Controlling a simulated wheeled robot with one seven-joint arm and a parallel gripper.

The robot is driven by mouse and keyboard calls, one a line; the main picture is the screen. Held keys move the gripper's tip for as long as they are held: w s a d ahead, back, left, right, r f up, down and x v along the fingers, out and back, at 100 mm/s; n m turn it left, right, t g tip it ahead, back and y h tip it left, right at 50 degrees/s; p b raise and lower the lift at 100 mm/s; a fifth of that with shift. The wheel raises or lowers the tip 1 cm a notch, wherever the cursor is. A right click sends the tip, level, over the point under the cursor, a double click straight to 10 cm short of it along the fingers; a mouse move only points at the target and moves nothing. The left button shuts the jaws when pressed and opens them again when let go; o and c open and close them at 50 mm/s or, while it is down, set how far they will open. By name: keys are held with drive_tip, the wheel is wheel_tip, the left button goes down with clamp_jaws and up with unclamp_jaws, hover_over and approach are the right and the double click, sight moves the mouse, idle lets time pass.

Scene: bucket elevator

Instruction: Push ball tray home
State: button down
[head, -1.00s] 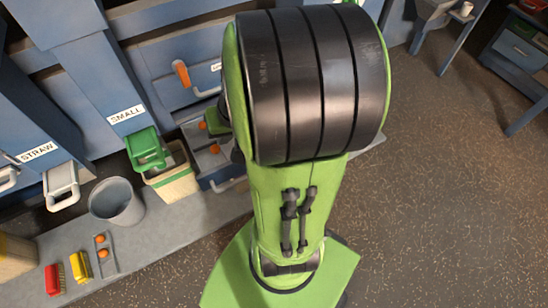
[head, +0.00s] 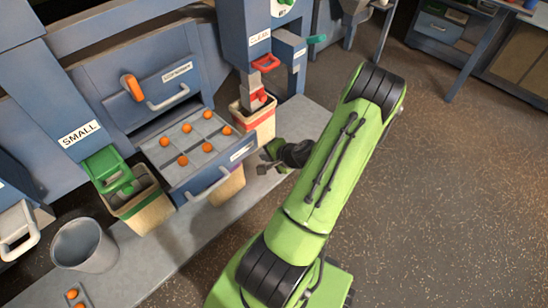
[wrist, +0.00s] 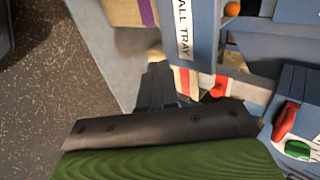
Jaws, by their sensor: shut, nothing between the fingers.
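The ball tray (head: 202,180) is a blue-grey drawer standing pulled out from the machine's front, with a pale handle and several orange balls (head: 187,128) in its grid. In the wrist view its labelled front (wrist: 186,35), partly reading "ALL TRAY", is at top centre. My gripper (head: 263,164) is shut and empty, just right of the tray's front right corner in the head view. In the wrist view the dark fingers (wrist: 158,82) point toward the tray front's lower edge. I cannot tell whether they touch it.
A bin under the green chute (head: 108,170) stands left of the tray, and a red-and-cream bin (head: 253,122) stands right of it. A grey bucket (head: 83,245) is at lower left. An orange-handled lever (head: 133,88) is above the tray. Open floor lies to the right.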

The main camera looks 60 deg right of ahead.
sight(249, 149)
drive_tip(key=w, duration=0.1)
drive_tip(key=w+d+f, duration=0.1)
drive_tip(key=w, duration=0.3)
drive_tip(key=shift+d+f, duration=0.2)
drive_tip(key=shift+w, duration=0.1)
